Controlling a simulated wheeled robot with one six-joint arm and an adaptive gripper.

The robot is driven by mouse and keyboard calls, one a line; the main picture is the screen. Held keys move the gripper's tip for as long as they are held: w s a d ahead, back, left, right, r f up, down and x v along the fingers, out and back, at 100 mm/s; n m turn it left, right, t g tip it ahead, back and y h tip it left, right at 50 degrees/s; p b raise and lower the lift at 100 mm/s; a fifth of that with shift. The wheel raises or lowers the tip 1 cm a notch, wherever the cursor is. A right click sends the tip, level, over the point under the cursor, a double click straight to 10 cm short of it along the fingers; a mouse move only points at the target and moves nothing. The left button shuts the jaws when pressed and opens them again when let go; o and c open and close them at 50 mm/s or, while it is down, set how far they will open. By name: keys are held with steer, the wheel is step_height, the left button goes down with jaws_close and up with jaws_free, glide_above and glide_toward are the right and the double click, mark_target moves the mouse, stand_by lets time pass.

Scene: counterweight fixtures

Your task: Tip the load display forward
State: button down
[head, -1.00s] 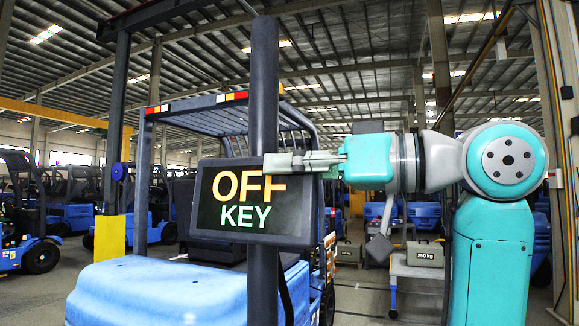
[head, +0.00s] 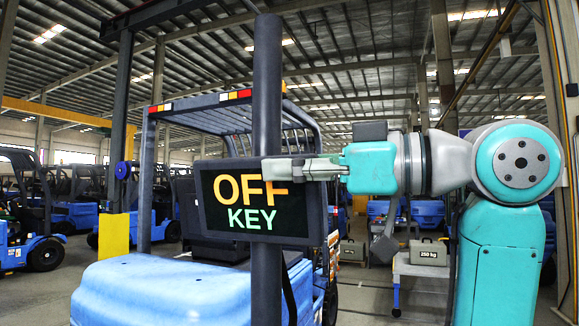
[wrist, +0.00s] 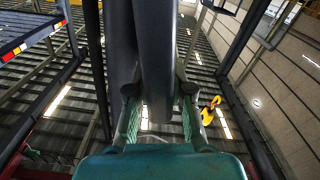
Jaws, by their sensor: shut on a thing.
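The load display (head: 228,218) is a dark-framed screen reading "OFF KEY" in orange and green. It is at the dark upright post (head: 266,90) of a blue forklift, left of my arm in the head view. My gripper (head: 283,168) reaches in from the right and is shut on the upper right part of the display. The exact contact is hard to see.
The blue forklift body (head: 160,290) fills the lower left. A low table (head: 420,268) with a grey "250 kg" weight (head: 428,252) stands behind my arm. More blue forklifts (head: 42,235) are parked at the left. A yellow hook (wrist: 209,110) shows in the wrist view.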

steer(key=c, duration=1)
jaws_free()
steer(key=shift+c, duration=0.2)
steer(key=v, duration=1.2)
steer(key=shift+w, duration=0.1)
